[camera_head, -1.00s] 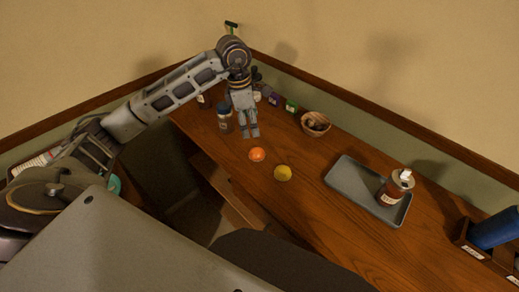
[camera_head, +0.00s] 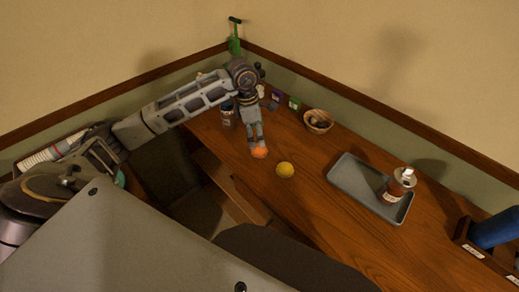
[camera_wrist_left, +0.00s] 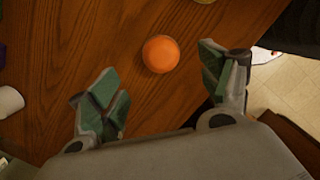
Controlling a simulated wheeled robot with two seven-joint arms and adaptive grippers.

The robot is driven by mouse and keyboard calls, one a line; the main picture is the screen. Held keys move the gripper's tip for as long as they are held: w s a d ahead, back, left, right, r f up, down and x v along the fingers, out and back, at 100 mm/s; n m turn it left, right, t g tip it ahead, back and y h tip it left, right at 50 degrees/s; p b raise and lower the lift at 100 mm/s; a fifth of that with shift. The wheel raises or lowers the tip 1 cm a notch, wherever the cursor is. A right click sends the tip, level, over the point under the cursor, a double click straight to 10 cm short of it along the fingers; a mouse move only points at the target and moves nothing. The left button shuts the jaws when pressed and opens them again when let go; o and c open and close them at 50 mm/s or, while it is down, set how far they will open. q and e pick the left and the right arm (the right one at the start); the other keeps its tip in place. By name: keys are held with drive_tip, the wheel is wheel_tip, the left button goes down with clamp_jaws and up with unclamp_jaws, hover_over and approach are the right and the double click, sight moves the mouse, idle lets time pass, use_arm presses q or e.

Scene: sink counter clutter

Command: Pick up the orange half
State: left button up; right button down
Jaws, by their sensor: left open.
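The orange half (camera_head: 259,153) lies on the wooden counter near its front edge. In the left wrist view the orange half (camera_wrist_left: 160,54) is a round orange disc beyond the fingertips, roughly between their lines and nearer the right finger. My left gripper (camera_head: 257,146) points down just above and behind the orange half. In the left wrist view my left gripper (camera_wrist_left: 158,78) is open with nothing between its fingers. I cannot tell how high it is above the counter. My right gripper is not in view.
A yellow round fruit (camera_head: 285,170) lies right of the orange half. A grey tray (camera_head: 345,180) with a reddish-brown bottle (camera_head: 397,186) stands further right. Mid-counter is clear.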

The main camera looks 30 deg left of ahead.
sight(259, 149)
use_arm(q)
wheel_tip(259, 149, down, 2)
drive_tip(key=shift+d, duration=0.1)
drive_tip(key=shift+f, duration=0.1)
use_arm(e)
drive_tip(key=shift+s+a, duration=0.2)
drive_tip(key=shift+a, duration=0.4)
use_arm(q)
drive_tip(key=shift+w+d+f+p, duration=0.15)
drive_tip(key=shift+f+p, duration=0.1)
drive_tip(key=shift+f, duration=0.6)
drive_tip(key=shift+d+f+p, duration=0.1)
drive_tip(key=shift+f+p, duration=0.1)
drive_tip(key=shift+f, duration=0.65)
drive_tip(key=shift+w+f, duration=0.1)
drive_tip(key=shift+f, duration=0.7)
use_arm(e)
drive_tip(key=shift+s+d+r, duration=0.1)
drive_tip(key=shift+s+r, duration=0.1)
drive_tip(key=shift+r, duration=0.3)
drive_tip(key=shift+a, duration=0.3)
use_arm(q)
drive_tip(key=c, duration=1.1)
